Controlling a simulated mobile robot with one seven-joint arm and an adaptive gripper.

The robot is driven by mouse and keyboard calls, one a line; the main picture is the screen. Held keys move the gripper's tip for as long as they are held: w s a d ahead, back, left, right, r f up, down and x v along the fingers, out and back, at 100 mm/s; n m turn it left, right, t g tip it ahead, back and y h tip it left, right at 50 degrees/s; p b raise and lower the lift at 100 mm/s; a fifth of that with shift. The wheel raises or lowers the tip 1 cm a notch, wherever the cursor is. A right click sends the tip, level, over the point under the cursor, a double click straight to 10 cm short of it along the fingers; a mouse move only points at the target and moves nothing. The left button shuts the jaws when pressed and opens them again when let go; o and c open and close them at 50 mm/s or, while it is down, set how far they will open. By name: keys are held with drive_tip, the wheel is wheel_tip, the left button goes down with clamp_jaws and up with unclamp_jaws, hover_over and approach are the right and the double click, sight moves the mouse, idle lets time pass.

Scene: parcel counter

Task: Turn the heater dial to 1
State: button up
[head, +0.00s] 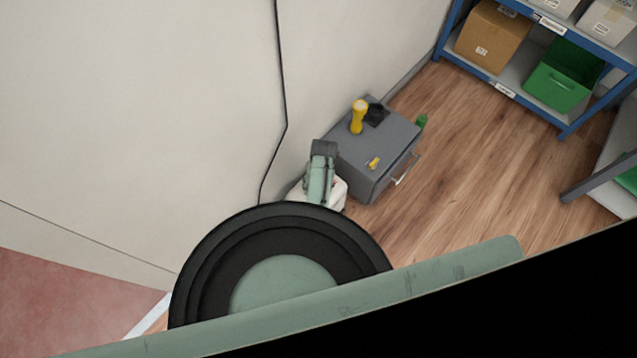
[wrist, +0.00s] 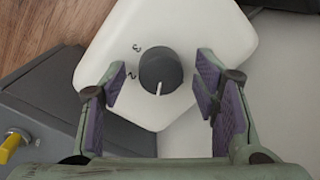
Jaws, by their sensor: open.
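The white heater (wrist: 195,28) fills the middle of the wrist view, with a round dark grey dial (wrist: 155,65) on its face. The dial's white pointer line points down in the picture. The numerals 3 and 2 show at the dial's left; no 1 can be seen. My gripper (wrist: 162,80) is open, with one purple-padded finger on each side of the dial and a gap at both sides. In the head view the heater (head: 338,193) is mostly hidden beneath my gripper (head: 321,165).
A grey cabinet (head: 385,143) stands beside the heater, with a yellow flashlight-like object (head: 358,116) and a black item (head: 376,113) on top. A small yellow handle (head: 373,163) is on the cabinet. The wall is close on the left. Wooden floor (head: 480,150) is clear towards the blue shelf (head: 520,92).

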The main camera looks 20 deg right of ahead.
wheel_tip(320, 180, up, 12)
drive_tip(key=shift+d, duration=0.35)
drive_tip(key=shift+s, duration=0.1)
idle(0.4)
